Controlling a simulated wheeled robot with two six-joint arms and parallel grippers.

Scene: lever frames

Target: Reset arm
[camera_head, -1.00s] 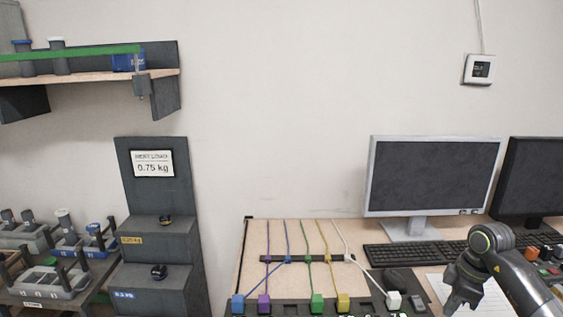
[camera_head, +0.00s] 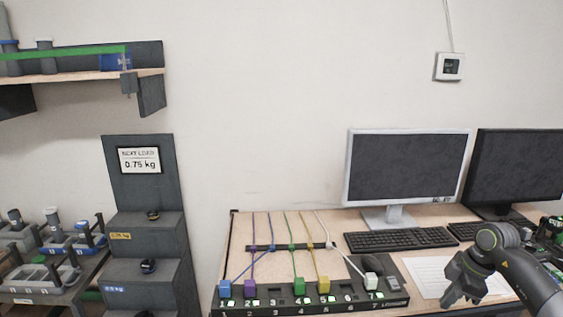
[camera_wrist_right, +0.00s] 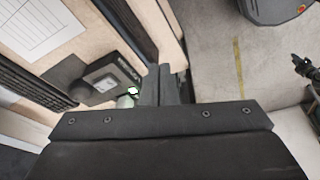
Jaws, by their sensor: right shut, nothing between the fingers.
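My right gripper (camera_head: 462,290) hangs at the lower right in the head view, above the desk by the white paper sheet. Its arm comes in from the right edge. In the right wrist view the fingers (camera_wrist_right: 165,84) are together with nothing between them. They point past the desk edge, with floor to their right. My left gripper is not in view.
A desk holds a monitor (camera_head: 405,168), a second monitor (camera_head: 515,165), a keyboard (camera_head: 400,239) and a paper sheet (camera_head: 428,272). A numbered strip (camera_head: 272,302) carries coloured plugs with cables. A grey stepped stand (camera_head: 140,230) with a 0.75 kg sign (camera_head: 140,160) stands left.

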